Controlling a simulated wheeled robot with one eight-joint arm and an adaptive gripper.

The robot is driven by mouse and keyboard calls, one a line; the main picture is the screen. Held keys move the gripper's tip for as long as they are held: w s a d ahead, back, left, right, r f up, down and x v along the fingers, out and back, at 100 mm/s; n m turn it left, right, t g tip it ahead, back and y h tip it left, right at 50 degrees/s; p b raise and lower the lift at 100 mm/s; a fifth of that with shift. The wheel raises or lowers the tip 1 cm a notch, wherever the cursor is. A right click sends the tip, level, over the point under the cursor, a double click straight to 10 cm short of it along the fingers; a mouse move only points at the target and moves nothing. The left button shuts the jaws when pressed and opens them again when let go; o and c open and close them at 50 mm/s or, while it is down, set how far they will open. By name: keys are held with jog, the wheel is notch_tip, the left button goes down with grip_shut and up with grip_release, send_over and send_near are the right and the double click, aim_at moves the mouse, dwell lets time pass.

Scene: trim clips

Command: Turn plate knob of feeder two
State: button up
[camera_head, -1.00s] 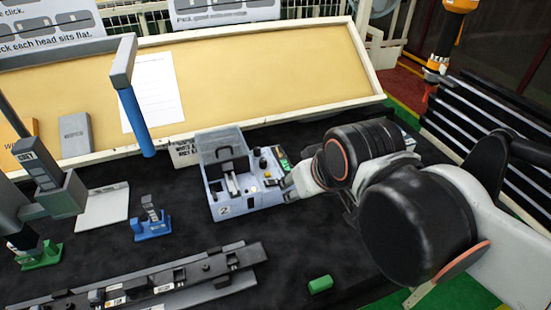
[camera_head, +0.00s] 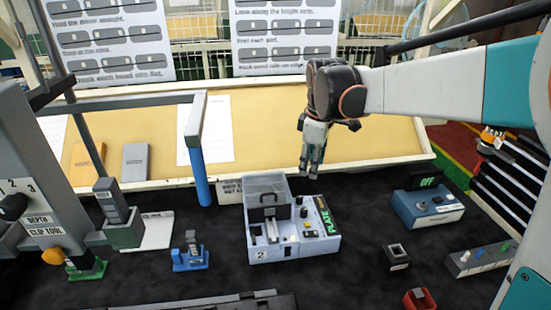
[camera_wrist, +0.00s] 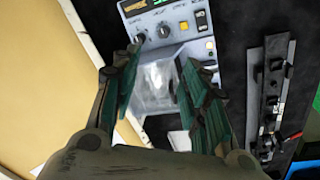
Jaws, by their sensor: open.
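Feeder two (camera_head: 262,252) is a pale blue-grey box marked 2, standing on the dark table near the middle in the head view. It has a clear cover over its left part and a control panel on the right beside a green PLATE label (camera_head: 325,217). A dark knob (camera_head: 304,212) stands on that panel; a round black knob (camera_wrist: 164,30) also shows in the wrist view, beside a yellow button. I cannot tell for certain which knob is the plate knob. My gripper (camera_head: 310,173) is open and empty, pointing down above and behind the panel, apart from it.
A blue box with an OFF sign (camera_head: 428,182) stands to the right. A blue post (camera_head: 200,180) under a grey bar rises to the left. A blue clip stand (camera_head: 190,255) is left of the feeder. A small dark block (camera_head: 397,256) and a red piece (camera_head: 419,299) lie front right.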

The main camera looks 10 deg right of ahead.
aim_at(300, 196)
jog(key=w+f+n+g+p, duration=0.1)
jog(key=w+f+n+g, duration=0.1)
jog(key=w+f+n, duration=0.55)
jog(key=f+m+b, duration=0.1)
jog(key=f, duration=0.3)
jog(key=w+f+b, duration=0.1)
jog(key=f, duration=0.3)
jog(key=f+m+b, duration=0.1)
jog(key=f, duration=0.3)
jog(key=shift+w+f+m, duration=0.25)
jog(key=shift+w+m, duration=0.05)
jog(key=shift+m, duration=0.05)
grip_shut()
